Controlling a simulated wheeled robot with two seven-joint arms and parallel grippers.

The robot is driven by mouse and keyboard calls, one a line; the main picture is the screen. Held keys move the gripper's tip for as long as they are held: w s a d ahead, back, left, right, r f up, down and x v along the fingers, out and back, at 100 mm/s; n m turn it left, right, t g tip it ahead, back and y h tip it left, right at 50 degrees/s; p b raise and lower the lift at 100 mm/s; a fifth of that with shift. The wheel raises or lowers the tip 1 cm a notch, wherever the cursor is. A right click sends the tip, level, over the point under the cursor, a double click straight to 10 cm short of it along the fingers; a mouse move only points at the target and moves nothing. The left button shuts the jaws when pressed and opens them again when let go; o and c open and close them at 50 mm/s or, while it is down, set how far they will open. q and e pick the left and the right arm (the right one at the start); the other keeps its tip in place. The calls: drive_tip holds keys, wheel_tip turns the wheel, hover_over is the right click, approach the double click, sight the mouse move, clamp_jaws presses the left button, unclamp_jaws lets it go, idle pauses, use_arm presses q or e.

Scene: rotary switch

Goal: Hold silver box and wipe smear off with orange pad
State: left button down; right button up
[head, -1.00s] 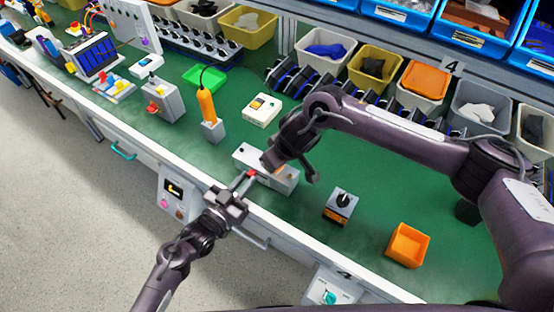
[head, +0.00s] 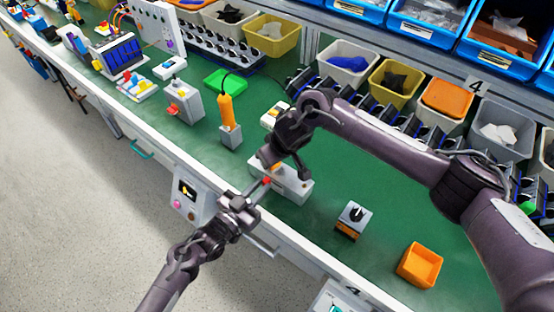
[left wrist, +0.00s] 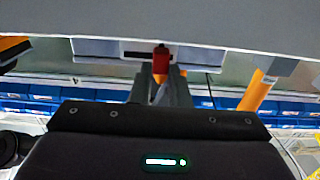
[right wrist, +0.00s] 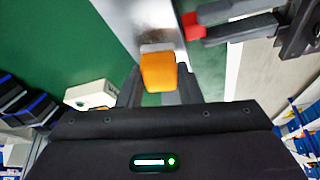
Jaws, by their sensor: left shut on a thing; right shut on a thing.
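The silver box (head: 294,187) lies near the table's front edge in the head view, its left part hidden by my right gripper (head: 284,170). In the right wrist view the box (right wrist: 150,15) is a pale metallic strip. My right gripper is shut on the orange pad (right wrist: 160,72), which is over or against the box; I cannot tell if they touch. My left gripper (head: 262,186) is shut on a red piece (right wrist: 192,27) at the box's front side, also seen in the left wrist view (left wrist: 161,60). I cannot clearly make out the smear.
A grey rotary switch (head: 351,217) and an orange bin (head: 420,265) stand to the right. An orange-handled tool in a grey holder (head: 230,136) and a white device (head: 273,115) stand to the left and behind. Green table is clear between the box and switch.

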drive_tip(key=shift+a, duration=0.1)
drive_tip(key=shift+r, duration=2.95)
drive_tip(key=shift+r, duration=1.5)
drive_tip(key=shift+f, duration=0.15)
drive_tip(key=shift+f, duration=3.35)
drive_tip(key=shift+f, duration=1)
